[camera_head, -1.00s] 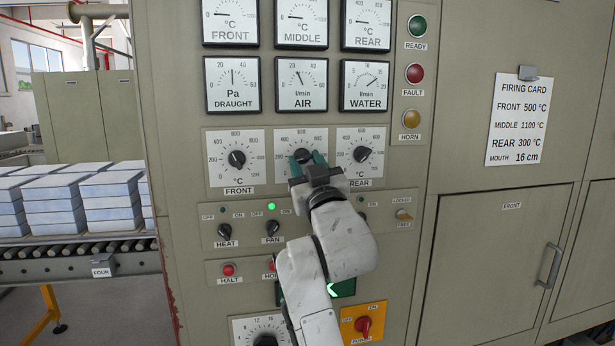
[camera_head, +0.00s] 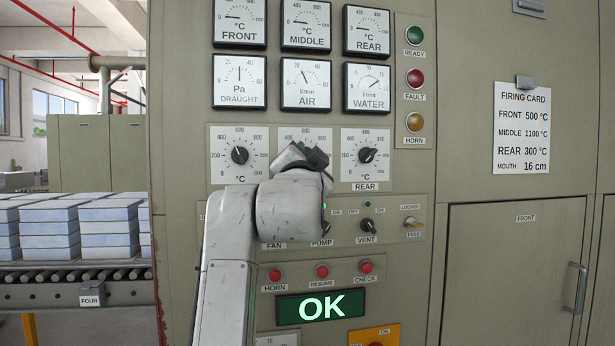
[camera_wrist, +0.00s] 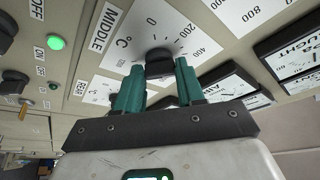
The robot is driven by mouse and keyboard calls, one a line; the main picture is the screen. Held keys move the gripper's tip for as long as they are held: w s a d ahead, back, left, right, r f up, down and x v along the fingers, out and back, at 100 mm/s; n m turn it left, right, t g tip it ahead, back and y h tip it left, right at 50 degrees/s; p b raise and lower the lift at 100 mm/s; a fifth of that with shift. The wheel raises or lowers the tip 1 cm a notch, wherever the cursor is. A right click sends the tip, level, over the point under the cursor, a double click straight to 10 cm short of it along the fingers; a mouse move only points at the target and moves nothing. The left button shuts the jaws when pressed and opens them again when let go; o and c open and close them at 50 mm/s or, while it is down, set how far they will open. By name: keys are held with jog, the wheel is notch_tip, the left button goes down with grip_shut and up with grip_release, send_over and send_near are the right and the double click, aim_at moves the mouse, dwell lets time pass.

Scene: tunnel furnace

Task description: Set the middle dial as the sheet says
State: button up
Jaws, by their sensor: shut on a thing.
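The middle dial (camera_head: 305,134) is a black knob on a white scale plate, between the front and rear dials. My gripper (camera_head: 304,156) is at this dial, and my wrist hides its knob and lower plate in the head view. In the wrist view, the teal fingers of my gripper (camera_wrist: 159,76) are shut on the black knob of the middle dial (camera_wrist: 159,57). The wrist view shows the plate's MIDDLE label; I cannot read the knob's pointer. The firing card (camera_head: 521,126) on the right reads FRONT 500 °C, MIDDLE 1100 °C, REAR 300 °C, mouth 16 cm.
The front dial (camera_head: 240,155) and rear dial (camera_head: 367,155) sit close on either side. Gauges, including the middle gauge (camera_head: 305,25), are above. Switches and red buttons are below, with a green display (camera_head: 321,307) reading OK. A roller conveyor (camera_head: 75,274) with pale blocks is at left.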

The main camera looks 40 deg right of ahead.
jog(key=m+g+y+p, duration=0.1)
jog(key=m+p, duration=0.1)
jog(key=m, duration=0.4)
jog(key=r+m+g+y+p, duration=0.1)
jog(key=m+y+p, duration=0.1)
jog(key=m, duration=0.4)
jog(key=m+g+y+p, duration=0.2)
jog(key=m+p, duration=0.1)
jog(key=m, duration=0.3)
jog(key=shift+r, duration=0.35)
jog(key=m+y+p, duration=0.2)
jog(key=m, duration=0.1)
jog(key=shift+s+d+t+p, duration=0.15)
jog(key=shift+t+p, duration=0.15)
jog(key=shift+p, duration=0.1)
jog(key=shift+s+d+f+m+t+y+p, duration=0.15)
jog(key=shift+m+t+y+p, duration=0.6)
jog(key=shift+m+p, duration=0.55)
jog(key=shift+s+d+m+t+y+p, duration=0.1)
jog(key=shift+m+t+y+p, duration=0.35)
jog(key=shift+m+y+p, duration=0.8)
jog(key=shift+m+h, duration=0.3)
jog(key=shift+m, duration=0.05)
jog(key=o, duration=1)
jog(key=shift+w, duration=0.1)
jog(key=shift+o, duration=0.2)
